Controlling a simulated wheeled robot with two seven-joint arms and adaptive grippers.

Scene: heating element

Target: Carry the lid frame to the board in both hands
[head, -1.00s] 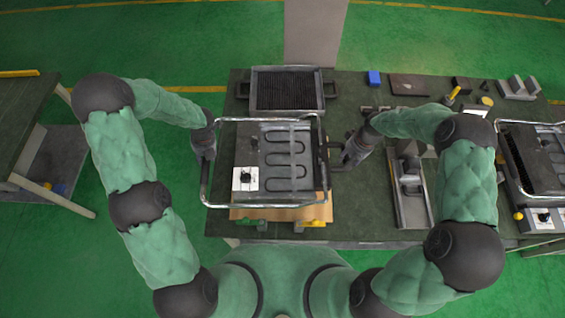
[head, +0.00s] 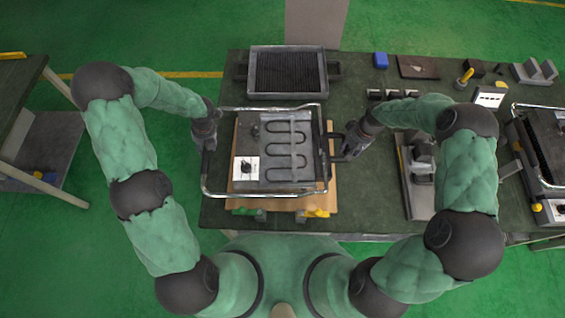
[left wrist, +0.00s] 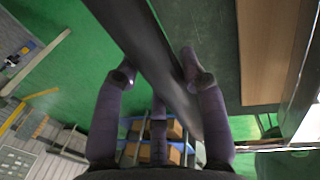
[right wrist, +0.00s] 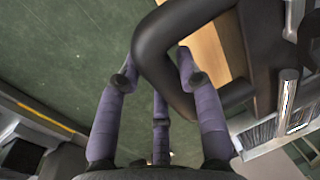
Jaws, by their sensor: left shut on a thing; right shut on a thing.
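The lid frame is a chrome tube loop (head: 264,195) with dark side handles and a grey plate (head: 308,172) bearing a coiled heating element. It is level over the wooden board (head: 333,190), overlapping most of it in the head view; the gap between them is hard to judge. My left gripper (head: 206,139) is shut on the frame's left side; its fingers straddle a dark bar (left wrist: 150,55) in the left wrist view. My right gripper (head: 347,145) is shut on the right black handle, whose bend (right wrist: 155,55) shows between the fingers in the right wrist view.
A dark ribbed tray (head: 288,74) stands behind the board. A grey metal fixture (head: 418,195) lies to the right, with a second framed unit (head: 545,150) at the far right. A blue block (head: 380,60) and small parts lie at the back. Green and yellow clips (head: 316,212) sit at the board's front.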

